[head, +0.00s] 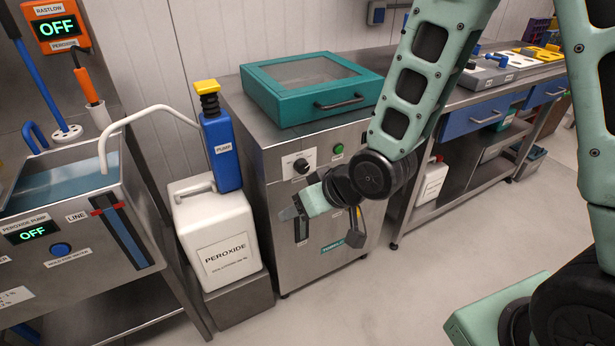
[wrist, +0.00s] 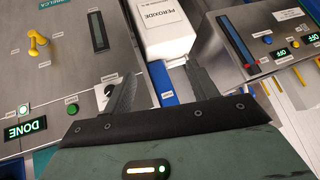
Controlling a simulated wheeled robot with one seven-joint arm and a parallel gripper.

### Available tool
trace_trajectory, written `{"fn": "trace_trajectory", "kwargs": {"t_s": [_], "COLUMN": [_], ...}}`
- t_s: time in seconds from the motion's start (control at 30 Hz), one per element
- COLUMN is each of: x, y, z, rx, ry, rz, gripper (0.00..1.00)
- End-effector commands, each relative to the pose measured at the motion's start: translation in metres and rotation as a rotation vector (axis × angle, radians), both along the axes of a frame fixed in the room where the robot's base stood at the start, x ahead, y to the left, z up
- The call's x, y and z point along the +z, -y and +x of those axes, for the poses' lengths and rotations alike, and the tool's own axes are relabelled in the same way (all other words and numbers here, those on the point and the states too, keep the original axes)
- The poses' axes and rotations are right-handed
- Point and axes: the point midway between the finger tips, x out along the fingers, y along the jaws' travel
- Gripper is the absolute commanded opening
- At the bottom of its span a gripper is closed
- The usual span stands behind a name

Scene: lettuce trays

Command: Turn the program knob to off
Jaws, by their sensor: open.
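The program knob (head: 301,165) is a black dial on a white plate, on the front of the steel cabinet (head: 275,150). It also shows in the wrist view (wrist: 109,91), partly hidden by my left-hand finger; I cannot read its setting. My gripper (head: 288,207) is in front of the cabinet, below the knob in the head view, pointing left. In the wrist view my gripper (wrist: 160,72) has its fingers spread, with nothing between them. The knob lies beside the left finger, not between the fingers; touching cannot be told.
A green button (head: 338,149) is right of the knob. A green DONE display (wrist: 25,129) and yellow handle (wrist: 38,43) show in the wrist view. A white peroxide canister (head: 216,236) with a blue pump (head: 222,152) stands left of the cabinet. Open floor lies right.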

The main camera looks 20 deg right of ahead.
Motion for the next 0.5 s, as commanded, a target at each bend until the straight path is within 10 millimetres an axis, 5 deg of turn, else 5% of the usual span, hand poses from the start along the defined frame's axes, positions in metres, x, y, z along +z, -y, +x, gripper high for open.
{"fn": "trace_trajectory", "kwargs": {"t_s": [0.1,0.5], "x": [-0.027,-0.073], "y": [0.01,0.055], "z": [0.019,0.056], "rx": [-0.06,-0.276], "ry": [0.067,0.325], "rz": [0.089,0.422], "gripper": [0.58,0.58]}}
